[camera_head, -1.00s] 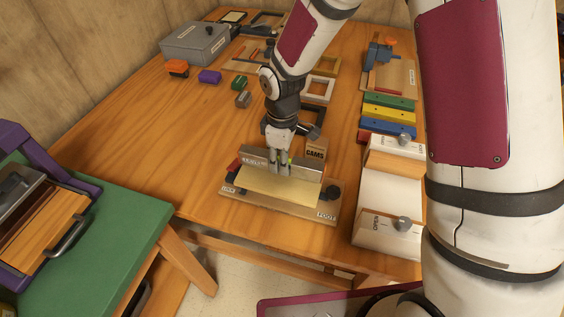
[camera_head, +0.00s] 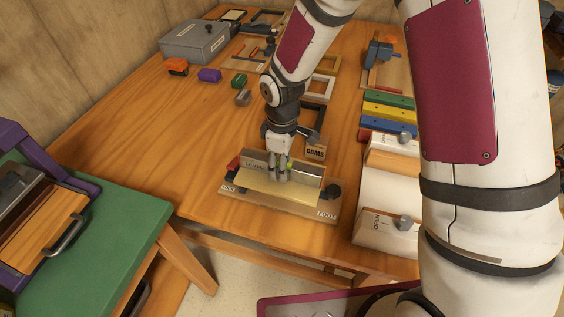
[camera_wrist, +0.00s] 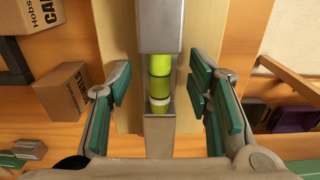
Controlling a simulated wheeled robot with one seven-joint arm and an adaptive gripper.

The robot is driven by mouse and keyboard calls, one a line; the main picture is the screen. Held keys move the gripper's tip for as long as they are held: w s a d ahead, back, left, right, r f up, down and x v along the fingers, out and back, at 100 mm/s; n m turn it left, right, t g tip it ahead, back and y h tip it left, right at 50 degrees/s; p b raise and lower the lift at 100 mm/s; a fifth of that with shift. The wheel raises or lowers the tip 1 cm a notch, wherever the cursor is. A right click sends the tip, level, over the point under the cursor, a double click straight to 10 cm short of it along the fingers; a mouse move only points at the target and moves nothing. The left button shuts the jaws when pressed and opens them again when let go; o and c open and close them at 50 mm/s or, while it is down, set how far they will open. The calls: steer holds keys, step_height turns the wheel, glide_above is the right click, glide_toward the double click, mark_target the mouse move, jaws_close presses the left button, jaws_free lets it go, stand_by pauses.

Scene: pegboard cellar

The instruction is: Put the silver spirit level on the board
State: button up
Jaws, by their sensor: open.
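The silver spirit level (camera_head: 312,172) is a long grey bar standing along the back part of the pale board (camera_head: 275,190) on the wooden base at the table's front. In the wrist view the level (camera_wrist: 160,25) runs up the middle, with yellow-green vials at its centre, over the pale wood. My gripper (camera_head: 281,178) is at the middle of the level. In the wrist view my gripper (camera_wrist: 161,95) is open, its green-padded fingers on either side of the level with gaps showing. The fingers partly hide the level in the head view.
A CAMS block (camera_head: 316,150) stands just behind the level. A white unit with knobs (camera_head: 388,195) is at the right, near coloured bars (camera_head: 388,112). A grey box (camera_head: 195,42) is at the back left. The table's left front is clear.

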steer(key=shift+r, duration=0.1)
step_height(320, 180, up, 12)
steer(key=p, duration=0.1)
steer(key=shift+r, duration=0.25)
steer(key=shift+r, duration=0.1)
steer(key=s+d+r+m+t, duration=0.2)
steer(key=s+d+r+m, duration=0.4)
steer(key=s+d+r, duration=0.5)
steer(key=s+d+r+m, duration=0.2)
steer(key=s+m, duration=0.1)
steer(key=s, duration=0.4)
steer(key=s+d+r+m+t, duration=0.1)
steer(key=s+d+r+m, duration=0.1)
steer(key=s, duration=0.5)
steer(key=r+m, duration=0.1)
steer(key=m, duration=0.1)
steer(key=shift+s+m, duration=0.25)
steer(key=shift+m, duration=0.05)
